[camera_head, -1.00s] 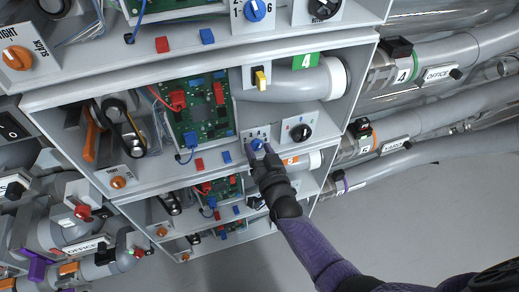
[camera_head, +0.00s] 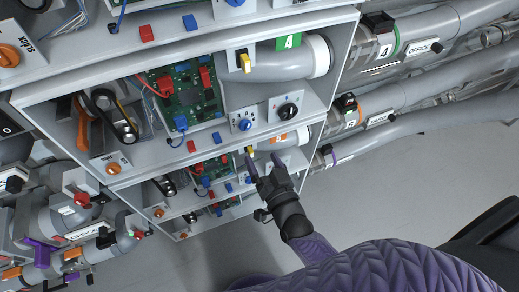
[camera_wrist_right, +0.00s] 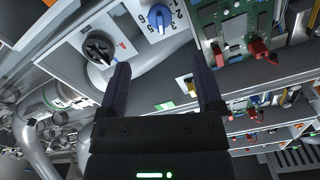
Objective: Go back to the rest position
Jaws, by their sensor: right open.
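My right gripper (camera_head: 263,163) is in the head view in front of the lower shelf units, below the blue dial (camera_head: 244,125). Its two fingers are apart with nothing between them. In the right wrist view the open fingers of my right gripper (camera_wrist_right: 165,88) point at the panel, with the blue dial (camera_wrist_right: 159,17) and a black knob (camera_wrist_right: 99,48) beyond them. The gripper stands apart from the dial in the head view. My left gripper is not in view.
Shelf units with circuit boards (camera_head: 186,95), a black belt drive (camera_head: 110,115) and a yellow switch (camera_head: 243,61) fill the left and middle. Grey pipes (camera_head: 440,88) run along the right. Grey floor (camera_head: 400,180) lies open at the lower right.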

